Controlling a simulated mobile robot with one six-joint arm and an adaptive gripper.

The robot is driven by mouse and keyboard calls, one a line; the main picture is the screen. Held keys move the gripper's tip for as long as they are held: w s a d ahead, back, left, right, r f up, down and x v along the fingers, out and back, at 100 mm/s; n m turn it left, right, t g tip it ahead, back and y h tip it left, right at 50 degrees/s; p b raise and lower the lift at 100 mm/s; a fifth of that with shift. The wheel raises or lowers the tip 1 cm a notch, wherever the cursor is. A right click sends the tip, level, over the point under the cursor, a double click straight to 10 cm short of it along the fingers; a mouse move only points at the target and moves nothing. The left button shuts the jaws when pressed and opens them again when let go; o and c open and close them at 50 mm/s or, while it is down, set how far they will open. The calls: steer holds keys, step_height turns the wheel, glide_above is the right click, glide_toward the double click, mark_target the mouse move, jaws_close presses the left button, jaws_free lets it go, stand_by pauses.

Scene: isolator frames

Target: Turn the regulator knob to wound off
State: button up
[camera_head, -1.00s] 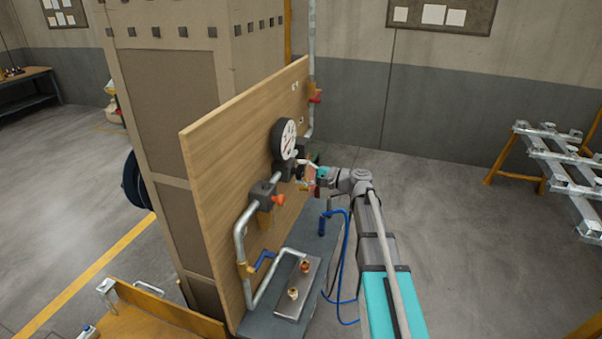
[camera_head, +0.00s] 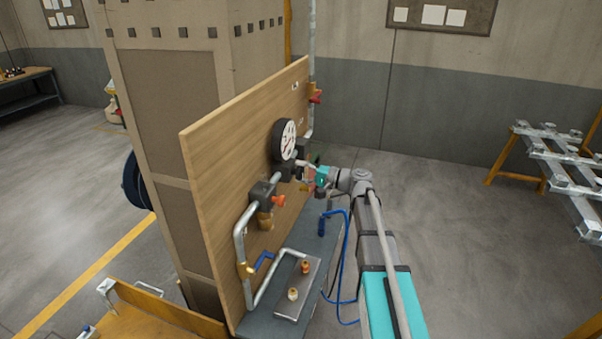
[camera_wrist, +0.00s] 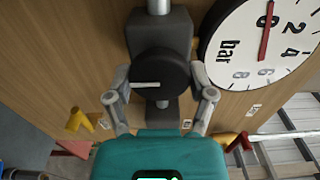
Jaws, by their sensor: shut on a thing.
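The regulator knob (camera_wrist: 160,72) is a dark round disc with a white line mark on its face, seen in the middle of the wrist view. The mark lies nearly level in that picture. The knob sits on a dark regulator body (camera_wrist: 158,28) on a pipe. My gripper (camera_wrist: 160,100) is shut on the knob, with one grey finger on each side of its rim. In the head view my gripper (camera_head: 311,177) is at the board, and the knob is hidden there. The white pressure gauge (camera_wrist: 268,45), marked bar, has its red needle near the 0; it also shows in the head view (camera_head: 287,141).
The wooden board (camera_head: 215,160) carries pipes, an orange-red handle (camera_head: 279,201) left of my gripper and a red handle (camera_head: 316,97) above. A yellow handle (camera_wrist: 82,120) lies close to my left finger in the wrist view. Blue hoses (camera_head: 347,250) hang below my arm.

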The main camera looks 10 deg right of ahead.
steer(key=o, duration=1.1)
steer(key=shift+v, duration=5.95)
